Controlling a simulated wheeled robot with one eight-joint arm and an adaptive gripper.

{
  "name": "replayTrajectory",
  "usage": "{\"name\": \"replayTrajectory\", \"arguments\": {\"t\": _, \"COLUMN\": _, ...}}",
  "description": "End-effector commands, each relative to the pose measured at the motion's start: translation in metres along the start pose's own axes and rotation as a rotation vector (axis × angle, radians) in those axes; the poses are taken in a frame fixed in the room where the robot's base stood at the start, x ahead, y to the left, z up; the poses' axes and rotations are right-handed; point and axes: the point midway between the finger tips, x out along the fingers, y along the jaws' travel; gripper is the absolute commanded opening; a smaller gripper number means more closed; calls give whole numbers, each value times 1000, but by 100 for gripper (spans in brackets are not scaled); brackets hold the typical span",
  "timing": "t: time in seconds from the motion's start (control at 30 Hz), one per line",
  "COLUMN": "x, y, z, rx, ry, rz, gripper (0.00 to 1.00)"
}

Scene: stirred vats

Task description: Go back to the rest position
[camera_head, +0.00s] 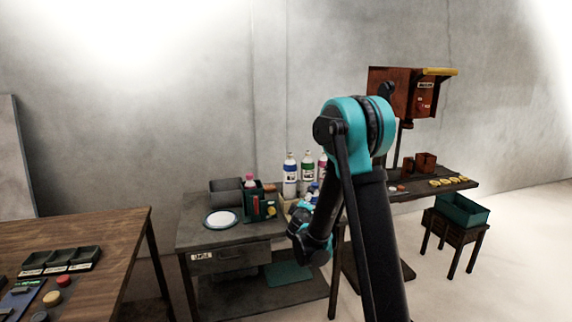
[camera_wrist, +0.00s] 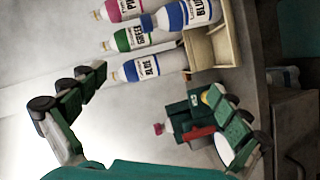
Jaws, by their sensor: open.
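My gripper (camera_wrist: 155,85) is open in the wrist view, its two green-padded fingers spread wide on the left and right with nothing between them. The bottles with pink, green and blue labels show beyond the fingers, apart from them. In the head view my teal and black arm stands bent in front of the grey bench (camera_head: 225,238), with its wrist low over the bench's right part. The arm hides part of the bench, and the fingers cannot be made out there.
Bottles (camera_head: 290,175) stand at the bench's back, beside a beige holder (camera_wrist: 210,47). A green caddy (camera_head: 262,203), grey bin (camera_head: 227,190) and white plate (camera_head: 221,219) are left of my arm. A wooden table (camera_head: 95,235) stands left; a rust-coloured box (camera_head: 392,92) and green crate (camera_head: 462,209) are right.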

Motion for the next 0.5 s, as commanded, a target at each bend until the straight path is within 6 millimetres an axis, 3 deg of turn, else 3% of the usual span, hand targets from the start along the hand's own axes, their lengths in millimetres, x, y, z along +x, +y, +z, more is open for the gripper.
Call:
{"name": "replayTrajectory", "arguments": {"t": 0.1, "x": -26, "y": 22, "z": 44, "rx": 116, "ry": -116, "rz": -43, "gripper": 100}}
{"name": "replayTrajectory", "arguments": {"t": 0.23, "x": -60, "y": 33, "z": 87, "rx": 243, "ry": -237, "rz": -99, "gripper": 100}}
{"name": "replayTrajectory", "arguments": {"t": 0.5, "x": -150, "y": 25, "z": 163, "rx": 501, "ry": -473, "rz": -242, "gripper": 100}}
